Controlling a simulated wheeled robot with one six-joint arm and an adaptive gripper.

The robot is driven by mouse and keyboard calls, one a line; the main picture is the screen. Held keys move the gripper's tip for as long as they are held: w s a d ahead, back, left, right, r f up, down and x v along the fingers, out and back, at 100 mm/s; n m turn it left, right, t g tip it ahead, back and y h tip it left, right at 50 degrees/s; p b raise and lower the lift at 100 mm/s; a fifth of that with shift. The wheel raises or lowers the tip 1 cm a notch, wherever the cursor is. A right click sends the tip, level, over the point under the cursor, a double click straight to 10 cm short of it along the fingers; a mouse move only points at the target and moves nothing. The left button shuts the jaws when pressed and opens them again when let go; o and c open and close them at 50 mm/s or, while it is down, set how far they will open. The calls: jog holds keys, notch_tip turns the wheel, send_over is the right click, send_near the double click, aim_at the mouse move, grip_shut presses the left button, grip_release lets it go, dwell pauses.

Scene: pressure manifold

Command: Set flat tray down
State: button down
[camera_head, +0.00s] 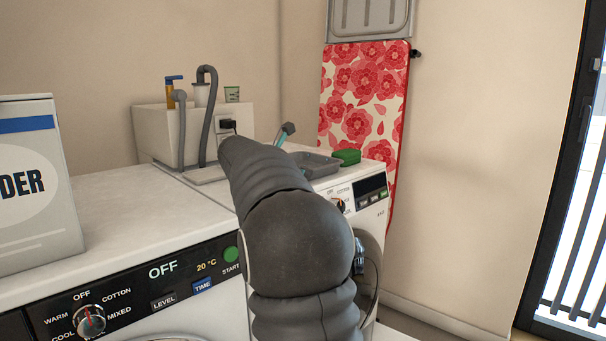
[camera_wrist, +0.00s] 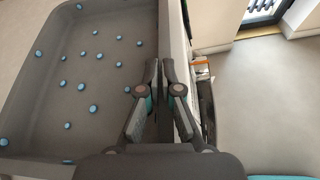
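The flat tray (camera_wrist: 110,25) is grey and shallow with rounded corners and several small blue dots on its floor; it fills the left of the wrist view. My gripper (camera_wrist: 160,68) is at the tray's right side wall, one finger on each side of it, and looks shut on that wall. In the head view a grey tray (camera_head: 318,166) shows at the far right part of the right-hand washing machine's top (camera_head: 330,185). I cannot tell whether its underside touches the top. My arm hides the gripper's grip there.
A green sponge-like block (camera_head: 347,157) lies beside the tray. A sink (camera_head: 155,135) with hoses stands behind. A powder box (camera_head: 40,235) stands on the left machine. A flowered ironing board (camera_head: 350,110) leans on the wall. Open floor (camera_wrist: 260,110) lies to the right.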

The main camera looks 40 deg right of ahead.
jog(key=shift+f, duration=0.15)
jog(key=c, duration=1.3)
grip_release()
jog(key=shift+r, duration=0.2)
jog(key=v, duration=1.2)
